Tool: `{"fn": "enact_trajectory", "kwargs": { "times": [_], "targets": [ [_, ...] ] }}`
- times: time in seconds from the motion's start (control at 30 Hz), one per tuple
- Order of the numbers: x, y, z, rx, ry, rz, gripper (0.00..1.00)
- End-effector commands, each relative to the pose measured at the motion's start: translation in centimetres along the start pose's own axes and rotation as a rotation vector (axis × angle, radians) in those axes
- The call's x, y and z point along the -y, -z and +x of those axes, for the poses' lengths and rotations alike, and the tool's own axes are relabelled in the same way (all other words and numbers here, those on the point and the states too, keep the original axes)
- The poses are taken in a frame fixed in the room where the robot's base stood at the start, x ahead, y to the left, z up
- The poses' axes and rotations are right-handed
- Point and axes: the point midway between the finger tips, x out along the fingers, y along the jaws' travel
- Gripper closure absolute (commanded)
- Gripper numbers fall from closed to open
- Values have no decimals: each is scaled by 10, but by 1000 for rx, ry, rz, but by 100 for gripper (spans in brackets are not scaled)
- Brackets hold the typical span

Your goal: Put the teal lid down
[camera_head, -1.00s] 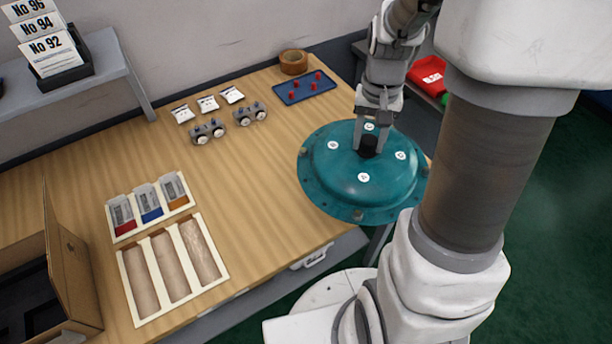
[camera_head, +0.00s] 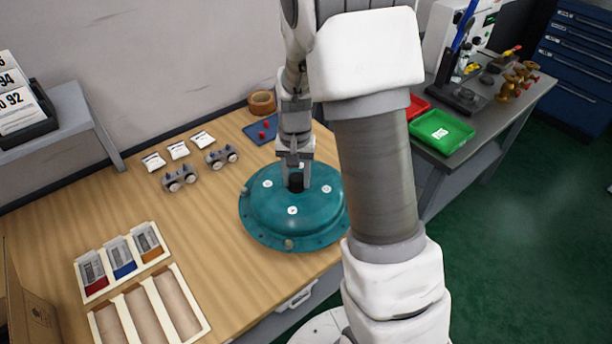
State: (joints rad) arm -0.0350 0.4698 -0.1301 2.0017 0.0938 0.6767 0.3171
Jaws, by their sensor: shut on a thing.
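The teal lid (camera_head: 270,212) is a round, domed cover with a flat flange and several white round marks on top. It is at the right front part of the wooden table (camera_head: 225,270), and its right side is hidden behind my arm. My gripper (camera_head: 296,184) points down from above and is shut on the black knob at the lid's centre. The lid looks level. I cannot tell whether its underside touches the tabletop or hangs just above it.
Two grey metal parts (camera_head: 180,179) and white packets stand behind left. A blue tray (camera_head: 262,129) and tape roll (camera_head: 262,102) are at the back. A compartment tray (camera_head: 150,310) is front left. A green bin (camera_head: 441,132) is on the right bench.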

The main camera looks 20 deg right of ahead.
Motion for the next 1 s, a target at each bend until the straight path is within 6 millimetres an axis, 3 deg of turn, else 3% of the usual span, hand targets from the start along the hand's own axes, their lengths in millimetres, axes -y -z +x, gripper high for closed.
{"fn": "enact_trajectory", "kwargs": {
  "times": [0.4, 0.8, 0.83, 0.97, 1.0],
  "targets": [
    [0, 2, 38, -4, 2, 1, 100],
    [1, 2, 42, -5, 2, 0, 100],
    [0, 0, 43, -1, 1, 0, 50],
    [0, 0, 42, -1, 0, 0, 27],
    [0, 0, 42, -1, 0, 0, 26]
  ]
}}
